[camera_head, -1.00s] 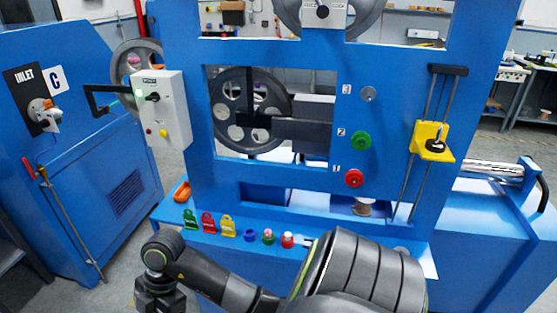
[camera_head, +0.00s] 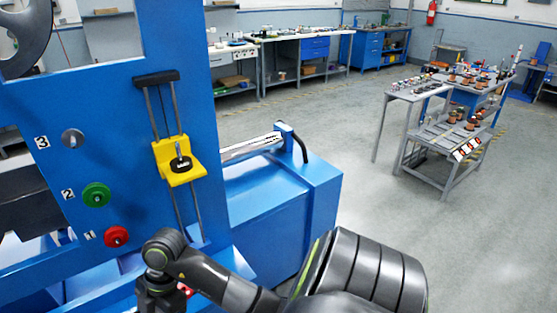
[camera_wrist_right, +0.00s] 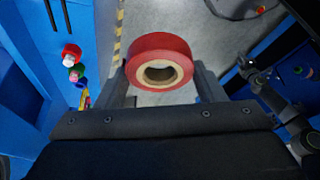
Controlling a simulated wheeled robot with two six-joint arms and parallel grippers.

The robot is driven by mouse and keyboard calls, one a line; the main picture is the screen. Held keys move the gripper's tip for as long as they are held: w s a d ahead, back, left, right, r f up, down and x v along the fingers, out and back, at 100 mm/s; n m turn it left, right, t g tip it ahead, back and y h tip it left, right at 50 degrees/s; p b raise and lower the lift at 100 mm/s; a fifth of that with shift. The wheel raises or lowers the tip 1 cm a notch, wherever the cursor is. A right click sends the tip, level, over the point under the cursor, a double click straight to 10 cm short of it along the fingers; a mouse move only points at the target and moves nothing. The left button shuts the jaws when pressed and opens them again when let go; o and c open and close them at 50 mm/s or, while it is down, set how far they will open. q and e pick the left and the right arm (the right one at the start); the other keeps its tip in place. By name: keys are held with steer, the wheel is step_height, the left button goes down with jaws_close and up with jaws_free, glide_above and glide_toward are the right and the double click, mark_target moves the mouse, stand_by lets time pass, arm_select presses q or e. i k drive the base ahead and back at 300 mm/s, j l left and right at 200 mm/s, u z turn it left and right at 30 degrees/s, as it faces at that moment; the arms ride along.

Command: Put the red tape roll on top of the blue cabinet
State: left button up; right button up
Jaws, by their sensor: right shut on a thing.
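The red tape roll (camera_wrist_right: 160,46), with a pale tan core, shows in the right wrist view. My right gripper (camera_wrist_right: 162,84) is shut on it, with a finger at each side. In the head view my right wrist (camera_head: 160,255) is low beside the blue machine, with its fingertips out of frame. A blue cabinet (camera_head: 368,52) stands against the far wall, with small items on top. A low blue box-shaped housing (camera_head: 290,195) with a bare flat top is nearer; I cannot tell which one the task means. My left gripper is out of view.
The blue machine frame (camera_head: 95,130) with a yellow slider (camera_head: 178,165) fills the left. A grey cart (camera_head: 445,135) with several items stands at the right. Workbenches (camera_head: 275,45) line the back. The middle floor (camera_head: 310,115) is clear.

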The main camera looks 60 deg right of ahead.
mark_target(246, 210)
steer(key=i+l+z, duration=0.4)
steer(key=l, duration=0.35)
steer(key=i+l+z, duration=0.45)
steer(key=i+l, duration=0.05)
steer(key=l, duration=0.15)
